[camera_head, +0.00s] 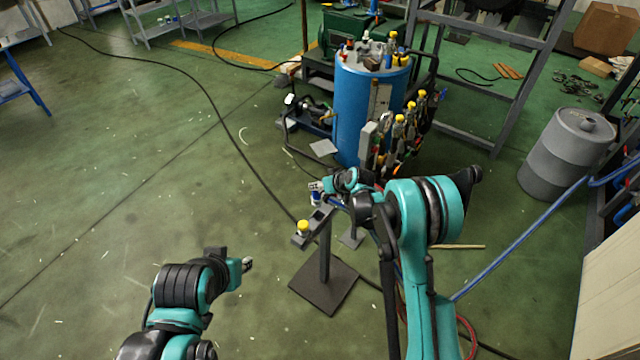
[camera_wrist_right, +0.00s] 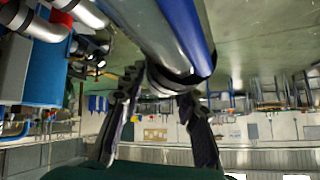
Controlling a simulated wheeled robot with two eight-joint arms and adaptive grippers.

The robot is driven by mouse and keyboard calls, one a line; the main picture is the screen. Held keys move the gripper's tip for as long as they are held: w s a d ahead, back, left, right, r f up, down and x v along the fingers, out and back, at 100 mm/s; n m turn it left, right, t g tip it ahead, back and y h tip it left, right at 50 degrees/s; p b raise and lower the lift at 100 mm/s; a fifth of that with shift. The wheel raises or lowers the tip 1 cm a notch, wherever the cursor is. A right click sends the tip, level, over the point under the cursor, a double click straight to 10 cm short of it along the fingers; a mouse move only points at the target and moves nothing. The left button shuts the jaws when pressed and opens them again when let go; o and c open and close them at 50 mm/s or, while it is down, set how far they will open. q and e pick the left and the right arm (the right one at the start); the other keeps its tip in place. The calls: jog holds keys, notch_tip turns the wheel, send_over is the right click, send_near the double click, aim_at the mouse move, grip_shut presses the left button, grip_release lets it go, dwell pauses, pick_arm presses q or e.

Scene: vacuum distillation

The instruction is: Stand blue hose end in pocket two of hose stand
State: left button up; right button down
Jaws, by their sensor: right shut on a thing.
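The hose stand (camera_head: 324,285) has a dark square base, a post and a slanted top bar. A yellow-capped hose end (camera_head: 303,228) sits at the bar's near left end. My right gripper (camera_head: 318,188) is shut on the blue hose end (camera_head: 316,199), close to the bar's far end; whether it touches the bar or sits in a pocket I cannot tell. In the right wrist view, the fingers close around the blue and silver hose end (camera_wrist_right: 185,35). My left gripper (camera_head: 247,264) is left of the stand, apart from it; its fingers are too small to read.
A blue tank (camera_head: 350,115) with yellow-capped fittings stands behind the stand. A grey drum (camera_head: 567,152) stands at the right. A dark hose (camera_head: 225,125) crosses the floor. The green floor at the left is mostly clear.

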aim_at(320, 204)
jog(key=shift+s+d+n, duration=0.1)
jog(key=shift+s+n, duration=0.1)
jog(key=shift+n, duration=0.1)
jog(key=shift+f+b, duration=0.25)
jog(key=shift+b, duration=0.2)
notch_tip(320, 204, down, 5)
jog(key=b, duration=0.4)
jog(key=shift+f, duration=0.15)
jog(key=shift+b, duration=0.75)
dwell(1.0)
jog(key=shift+f+b, duration=1.9)
jog(key=shift+f, duration=0.35)
jog(key=c, duration=1)
grip_release()
jog(key=shift+r, duration=0.1)
jog(key=shift+c, duration=0.2)
